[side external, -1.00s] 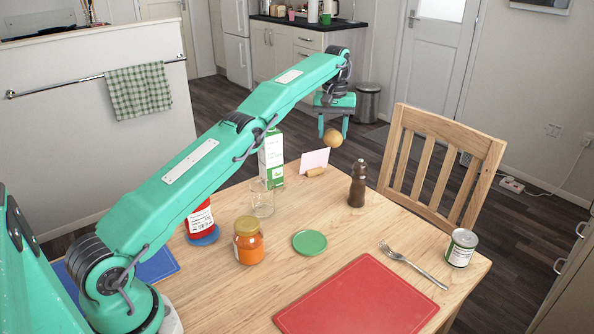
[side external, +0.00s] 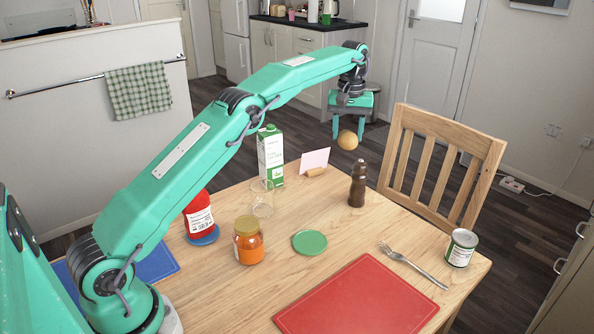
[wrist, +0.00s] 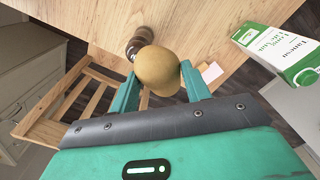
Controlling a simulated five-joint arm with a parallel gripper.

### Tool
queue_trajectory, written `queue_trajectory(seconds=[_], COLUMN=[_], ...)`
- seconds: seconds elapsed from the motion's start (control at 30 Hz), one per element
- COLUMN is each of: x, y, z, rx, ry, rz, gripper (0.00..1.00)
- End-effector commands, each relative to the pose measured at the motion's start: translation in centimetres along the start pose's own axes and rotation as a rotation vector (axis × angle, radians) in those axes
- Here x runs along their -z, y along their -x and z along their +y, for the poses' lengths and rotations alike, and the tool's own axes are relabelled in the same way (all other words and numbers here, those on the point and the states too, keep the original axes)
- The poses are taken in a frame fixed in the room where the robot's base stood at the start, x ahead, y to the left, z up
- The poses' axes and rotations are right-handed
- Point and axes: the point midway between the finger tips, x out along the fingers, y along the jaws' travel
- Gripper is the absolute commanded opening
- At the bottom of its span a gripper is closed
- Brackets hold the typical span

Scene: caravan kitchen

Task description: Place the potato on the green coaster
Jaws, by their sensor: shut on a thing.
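The potato (side external: 347,140) is round and tan. My gripper (side external: 348,135) is shut on it and holds it in the air near the far edge of the table, beyond the pepper mill. In the wrist view the potato (wrist: 158,70) sits between the two green fingertips. The green coaster (side external: 309,242) lies flat and empty on the table, between the orange jar and the red board. The coaster does not show in the wrist view.
A dark pepper mill (side external: 357,184), a card in a holder (side external: 314,162), a carton (side external: 270,155), a glass (side external: 262,198) and a jar (side external: 248,242) stand around the coaster. A fork (side external: 413,265), can (side external: 461,248) and red board (side external: 358,300) lie to its right and front.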

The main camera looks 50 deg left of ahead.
Motion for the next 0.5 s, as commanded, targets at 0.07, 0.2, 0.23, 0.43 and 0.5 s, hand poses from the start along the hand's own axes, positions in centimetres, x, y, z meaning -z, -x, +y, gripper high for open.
queue_trajectory(seconds=[0.07, 0.2, 0.23, 0.43, 0.5], x=[-1.2, -3.1, -3.5, -6.6, -7.7], y=[0.4, 0.8, 0.9, 1.2, 1.3], z=[0.6, 1.4, 1.5, 2.3, 2.5], rx=[0.000, 0.000, 0.000, 0.000, 0.000], ry=[-0.010, -0.024, -0.028, -0.050, -0.056], rz=[0.000, 0.001, 0.000, 0.000, 0.000], gripper=[0.22, 0.22, 0.22, 0.22, 0.22])
